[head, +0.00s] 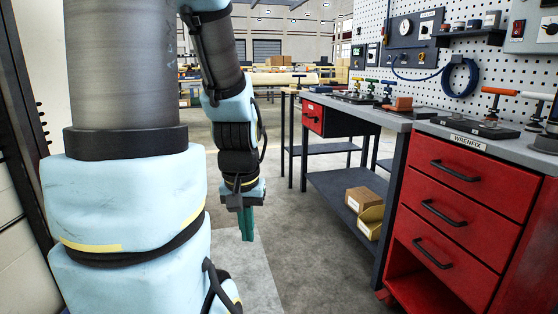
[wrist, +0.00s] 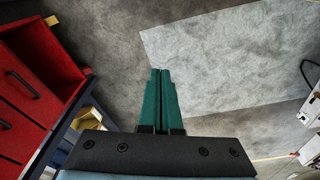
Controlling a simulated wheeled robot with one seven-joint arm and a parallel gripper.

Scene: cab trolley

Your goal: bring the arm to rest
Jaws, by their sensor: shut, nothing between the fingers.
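My gripper (head: 246,222) hangs pointing down at the end of my arm, left of the workbench in the head view. Its green fingers (wrist: 160,90) lie side by side in the wrist view, shut and empty. They are above the grey floor and touch nothing that I can see. My arm is bent downward in front of my body, with its light blue and dark grey links showing in the head view.
A red drawer trolley (head: 455,185) stands at the right; it also shows in the wrist view (wrist: 45,60). A workbench (head: 385,119) with tools stands beyond it, with cardboard boxes (head: 362,200) on its lower shelf. The floor (head: 290,240) between is clear.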

